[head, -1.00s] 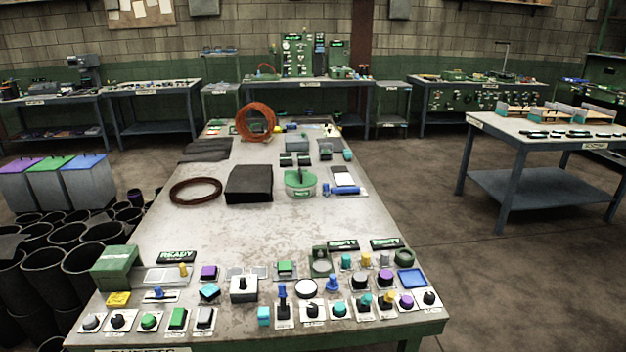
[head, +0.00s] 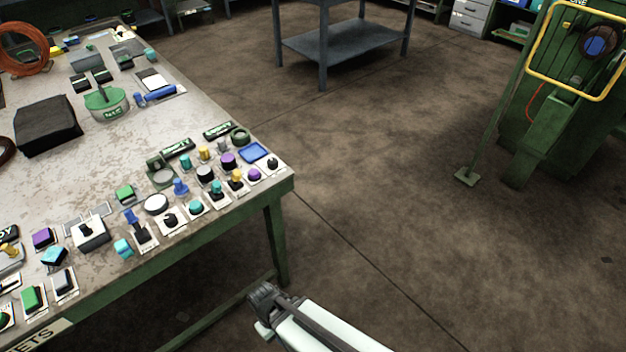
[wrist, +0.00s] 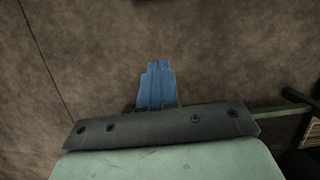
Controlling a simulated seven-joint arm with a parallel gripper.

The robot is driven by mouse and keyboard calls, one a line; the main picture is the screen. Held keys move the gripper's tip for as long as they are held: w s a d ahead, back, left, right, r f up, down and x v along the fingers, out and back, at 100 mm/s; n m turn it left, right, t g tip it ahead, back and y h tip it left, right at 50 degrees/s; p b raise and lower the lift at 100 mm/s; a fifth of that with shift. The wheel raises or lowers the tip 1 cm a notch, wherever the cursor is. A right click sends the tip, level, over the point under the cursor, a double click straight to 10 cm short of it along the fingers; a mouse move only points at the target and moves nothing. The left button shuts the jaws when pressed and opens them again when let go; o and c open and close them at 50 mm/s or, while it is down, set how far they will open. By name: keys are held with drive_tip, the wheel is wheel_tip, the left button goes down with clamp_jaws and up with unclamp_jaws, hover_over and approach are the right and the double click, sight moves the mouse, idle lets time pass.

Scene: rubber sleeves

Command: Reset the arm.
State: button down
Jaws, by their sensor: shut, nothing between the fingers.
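My gripper (wrist: 158,68) shows in the wrist view with its blue fingers together and nothing between them. It points out over bare brown floor (wrist: 240,50) and touches nothing that I can see. In the head view, a pale part of my arm with a dark end comes in at the bottom, below and right of the table's front corner. I cannot make out the blue fingers there.
A worn table (head: 130,150) with a green edge stands at left, its front lined with several buttons and knobs. A green machine (head: 560,130) with a yellow guard frame (head: 527,60) stands at right. Open floor (head: 380,190) lies between them.

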drive_tip(key=s+d+f+m+g, duration=0.1)
drive_tip(key=d+f+m, duration=0.2)
drive_tip(key=d, duration=0.6)
drive_tip(key=s+d+f+m+g+y, duration=0.1)
drive_tip(key=s+d+f+m+g, duration=0.1)
drive_tip(key=d, duration=0.8)
drive_tip(key=s+d+f+m+g+y, duration=0.1)
drive_tip(key=d+f+m, duration=0.3)
drive_tip(key=d, duration=0.6)
drive_tip(key=shift+s+f+m+g, duration=0.15)
drive_tip(key=shift+s+m+g, duration=0.15)
drive_tip(key=shift+d, duration=0.1)
